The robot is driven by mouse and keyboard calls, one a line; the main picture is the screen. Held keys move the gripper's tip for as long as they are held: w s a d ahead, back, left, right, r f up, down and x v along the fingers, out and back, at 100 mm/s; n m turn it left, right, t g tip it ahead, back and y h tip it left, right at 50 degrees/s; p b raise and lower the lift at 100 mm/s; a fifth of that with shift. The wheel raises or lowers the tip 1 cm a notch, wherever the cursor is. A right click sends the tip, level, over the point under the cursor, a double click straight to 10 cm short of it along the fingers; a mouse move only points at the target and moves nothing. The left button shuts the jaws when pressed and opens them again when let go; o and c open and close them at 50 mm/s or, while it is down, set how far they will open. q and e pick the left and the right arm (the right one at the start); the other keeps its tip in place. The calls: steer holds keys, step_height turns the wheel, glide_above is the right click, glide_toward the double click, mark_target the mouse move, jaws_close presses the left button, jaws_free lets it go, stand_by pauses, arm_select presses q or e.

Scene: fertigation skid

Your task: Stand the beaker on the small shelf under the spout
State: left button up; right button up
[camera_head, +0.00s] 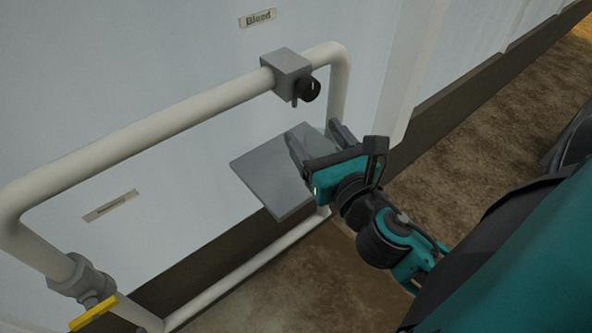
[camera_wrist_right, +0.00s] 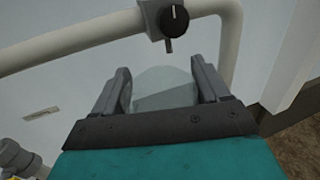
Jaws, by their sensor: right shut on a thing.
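The clear beaker (camera_wrist_right: 165,88) is between the fingers of my right gripper (camera_wrist_right: 163,92) in the right wrist view. In the head view the right gripper (camera_head: 318,141) is shut on the beaker, which is faint and mostly hidden by the fingers. The small grey shelf (camera_head: 262,178) is a flat plate by the wall; the gripper is at its right side. I cannot tell whether the beaker touches the shelf. The spout (camera_head: 296,101) hangs under a grey block on the pipe, above the gripper; it also shows in the right wrist view (camera_wrist_right: 168,45). My left gripper is out of view.
A pale pipe (camera_head: 150,122) loops around the shelf in front of the white wall panel. A "Bleed" label (camera_head: 258,18) is above the spout block. A yellow-handled valve (camera_head: 93,313) is at lower left. Brown ground (camera_head: 490,110) lies open to the right.

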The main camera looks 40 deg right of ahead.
steer(key=s+d+f+m+h+b, duration=0.1)
steer(key=s+d+f+h+b, duration=0.1)
steer(key=s+d+f+b, duration=0.25)
steer(key=p+x, duration=0.2)
steer(key=a+p+x, duration=0.1)
steer(key=p+x, duration=0.1)
steer(key=x, duration=0.1)
steer(key=p+x, duration=0.2)
steer(key=shift+w+a+r+p, duration=0.25)
steer(key=shift+w+r+p, duration=0.05)
steer(key=shift+w+p, duration=0.05)
steer(key=w, duration=1.1)
steer(key=f+b, duration=0.1)
steer(key=f, duration=0.1)
steer(key=f+b, duration=0.3)
steer(key=f, duration=0.2)
steer(key=shift+s+a, duration=0.3)
steer(key=shift+a, duration=0.1)
steer(key=shift+w+f+b, duration=0.15)
steer(key=shift+f+b, duration=0.2)
steer(key=shift+r, duration=0.1)
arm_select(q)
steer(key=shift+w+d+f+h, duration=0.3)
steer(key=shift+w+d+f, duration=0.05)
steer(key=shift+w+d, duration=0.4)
